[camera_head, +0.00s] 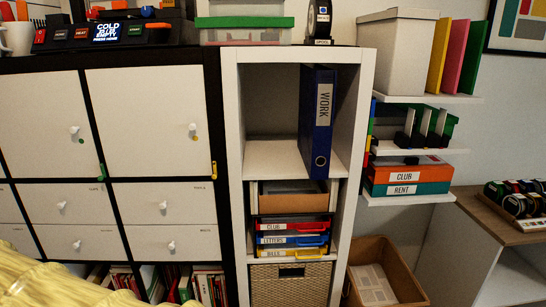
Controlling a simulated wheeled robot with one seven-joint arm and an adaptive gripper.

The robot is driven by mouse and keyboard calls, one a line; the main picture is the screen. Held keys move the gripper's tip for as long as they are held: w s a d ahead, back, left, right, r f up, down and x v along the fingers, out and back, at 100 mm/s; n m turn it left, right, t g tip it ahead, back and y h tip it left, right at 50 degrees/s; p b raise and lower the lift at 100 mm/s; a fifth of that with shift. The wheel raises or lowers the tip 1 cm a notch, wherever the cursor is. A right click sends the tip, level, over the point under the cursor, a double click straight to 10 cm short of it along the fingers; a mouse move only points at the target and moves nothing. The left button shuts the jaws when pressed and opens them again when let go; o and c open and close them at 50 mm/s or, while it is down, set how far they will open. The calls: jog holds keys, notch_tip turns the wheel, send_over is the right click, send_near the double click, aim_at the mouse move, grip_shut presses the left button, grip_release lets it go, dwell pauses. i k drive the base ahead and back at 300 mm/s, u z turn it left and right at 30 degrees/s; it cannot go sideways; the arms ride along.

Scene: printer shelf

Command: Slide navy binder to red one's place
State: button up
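The navy binder (318,120) stands upright in the top open compartment of the narrow white shelf (229,140). Its spine, with a white WORK label, faces out and sits close to the right wall. The rest of that compartment, to the binder's left, is empty. No red binder shows in this compartment. Small red spines (212,284) stand among books in the low dark compartments at left, too small to identify. My gripper is not in view.
Below the binder are a cardboard-coloured box (292,194), stacked labelled trays (292,239) and a wicker basket (289,285). Wall shelves at right hold CLUB and RENT boxes (408,177). An open carton (405,282) stands on the floor. A yellow ribbed thing (60,285) fills the lower left.

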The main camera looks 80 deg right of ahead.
aim_at(317, 88)
jog(key=i, duration=0.65)
jog(key=z, duration=2.25)
jog(key=k, duration=0.45)
jog(key=u, duration=0.15)
